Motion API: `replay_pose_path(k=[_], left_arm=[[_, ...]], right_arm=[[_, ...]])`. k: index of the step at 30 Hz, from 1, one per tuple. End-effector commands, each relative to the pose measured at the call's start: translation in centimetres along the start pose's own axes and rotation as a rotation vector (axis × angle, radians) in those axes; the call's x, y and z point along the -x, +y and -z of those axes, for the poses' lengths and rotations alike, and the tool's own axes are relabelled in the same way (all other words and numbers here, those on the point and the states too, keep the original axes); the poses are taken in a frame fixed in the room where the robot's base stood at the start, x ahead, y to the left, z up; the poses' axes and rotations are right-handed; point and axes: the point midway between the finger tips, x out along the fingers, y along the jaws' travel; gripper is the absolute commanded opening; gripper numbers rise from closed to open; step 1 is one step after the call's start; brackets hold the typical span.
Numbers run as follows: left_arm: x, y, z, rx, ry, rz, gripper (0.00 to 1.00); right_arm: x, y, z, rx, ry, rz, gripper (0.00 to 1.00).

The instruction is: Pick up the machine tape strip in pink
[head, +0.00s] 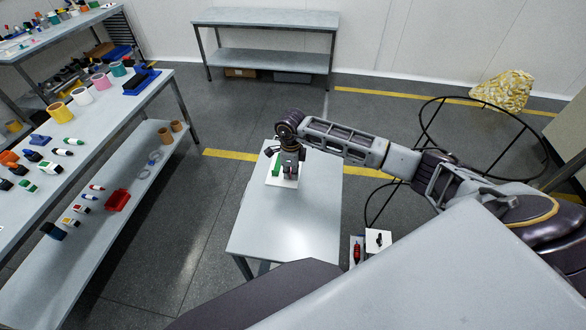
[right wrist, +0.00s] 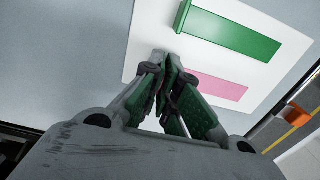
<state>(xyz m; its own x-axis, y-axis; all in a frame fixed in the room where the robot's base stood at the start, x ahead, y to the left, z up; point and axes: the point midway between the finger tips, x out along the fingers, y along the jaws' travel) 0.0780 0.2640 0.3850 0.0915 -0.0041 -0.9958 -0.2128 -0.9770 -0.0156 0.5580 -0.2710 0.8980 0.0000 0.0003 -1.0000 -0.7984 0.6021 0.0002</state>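A pink tape strip (right wrist: 222,87) lies on a white board (right wrist: 140,52) in the right wrist view, beside a longer green strip (right wrist: 230,32). My right gripper (right wrist: 165,68) points down at the board, with its fingertips together by the near end of the pink strip. The fingers hide that end, and I see nothing clearly held between them. In the head view, the right gripper (head: 290,174) is over the white board (head: 283,184) on the small table; the green strip (head: 276,168) shows there, the pink one is hidden. My left gripper is not in view.
The small grey table (head: 285,232) is bare in front of the board. A long bench (head: 110,110) with tape rolls and small items stands at left, with a red bin (head: 117,200) on its lower shelf. An empty table (head: 265,18) stands at the back.

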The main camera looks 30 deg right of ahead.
Motion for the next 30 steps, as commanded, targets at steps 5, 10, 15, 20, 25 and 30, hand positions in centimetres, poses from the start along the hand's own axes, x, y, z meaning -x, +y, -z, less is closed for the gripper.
replay_pose_path(k=[5,10,15,20,25,30], left_arm=[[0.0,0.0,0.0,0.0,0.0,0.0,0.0],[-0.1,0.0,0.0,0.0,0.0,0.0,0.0],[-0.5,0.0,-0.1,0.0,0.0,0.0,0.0],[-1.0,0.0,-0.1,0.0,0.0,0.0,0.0],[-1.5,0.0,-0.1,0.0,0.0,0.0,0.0],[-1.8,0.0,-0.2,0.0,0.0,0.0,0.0]], right_arm=[[0.0,0.0,0.0,0.0,0.0,0.0,0.0],[0.6,-0.1,0.0,0.0,-0.001,0.001,0.0],[2.1,-0.1,0.0,0.0,-0.001,0.003,0.0],[4.3,-0.1,-0.1,0.0,-0.002,0.003,0.0],[6.8,-0.1,0.0,0.0,-0.002,0.003,0.0],[8.8,-0.1,0.0,0.0,-0.001,0.001,0.0]])
